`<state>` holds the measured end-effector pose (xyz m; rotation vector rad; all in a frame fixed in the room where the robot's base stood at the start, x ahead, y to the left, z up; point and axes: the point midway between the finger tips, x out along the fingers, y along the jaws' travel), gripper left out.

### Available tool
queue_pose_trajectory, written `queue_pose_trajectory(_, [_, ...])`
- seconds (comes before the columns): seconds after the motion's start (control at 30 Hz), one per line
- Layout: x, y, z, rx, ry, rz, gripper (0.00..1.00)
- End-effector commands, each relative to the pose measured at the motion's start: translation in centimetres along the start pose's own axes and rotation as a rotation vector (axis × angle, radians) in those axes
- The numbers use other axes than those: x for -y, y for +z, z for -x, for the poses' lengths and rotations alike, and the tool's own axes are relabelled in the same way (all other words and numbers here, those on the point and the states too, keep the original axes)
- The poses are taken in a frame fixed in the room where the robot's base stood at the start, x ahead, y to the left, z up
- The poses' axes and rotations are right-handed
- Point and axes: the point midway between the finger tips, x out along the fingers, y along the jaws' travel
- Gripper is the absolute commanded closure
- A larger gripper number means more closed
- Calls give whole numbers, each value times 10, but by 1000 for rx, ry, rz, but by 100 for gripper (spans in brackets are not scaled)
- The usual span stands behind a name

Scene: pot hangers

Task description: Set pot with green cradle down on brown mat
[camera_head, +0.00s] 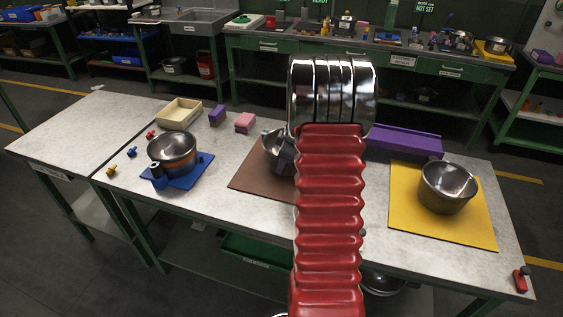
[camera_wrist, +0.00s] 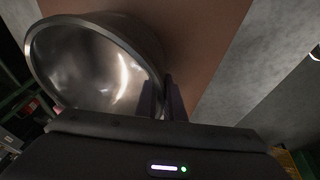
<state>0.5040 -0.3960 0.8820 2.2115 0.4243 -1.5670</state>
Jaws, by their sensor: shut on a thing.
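A shiny metal pot (camera_head: 271,146) is over the brown mat (camera_head: 250,181), partly hidden behind my arm. I cannot tell whether it touches the mat. In the wrist view the pot (camera_wrist: 95,65) fills the left side with its open mouth showing, and the brown mat (camera_wrist: 205,30) lies behind it. My gripper (camera_wrist: 164,98) is shut on the pot at its right side; the exact grip point is dark. No green cradle is visible on this pot.
A pot (camera_head: 172,150) stands on a blue mat (camera_head: 203,165) at the left. Another pot (camera_head: 447,187) stands on a yellow mat (camera_head: 465,233) at the right. Behind are a cream tray (camera_head: 180,112), purple and pink blocks, and a long purple piece (camera_head: 405,138).

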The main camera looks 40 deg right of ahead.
Motion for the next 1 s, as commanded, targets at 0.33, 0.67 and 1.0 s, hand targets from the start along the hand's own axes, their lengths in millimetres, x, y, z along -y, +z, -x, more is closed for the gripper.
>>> queue_pose_trajectory(0.33, [-1, 0, -1, -1, 3, 1, 100])
queue_pose_trajectory(0.67, [0, 1, -3, -1, 2, 1, 100])
queue_pose_trajectory(1.0, [0, 2, -7, 0, 2, 1, 100])
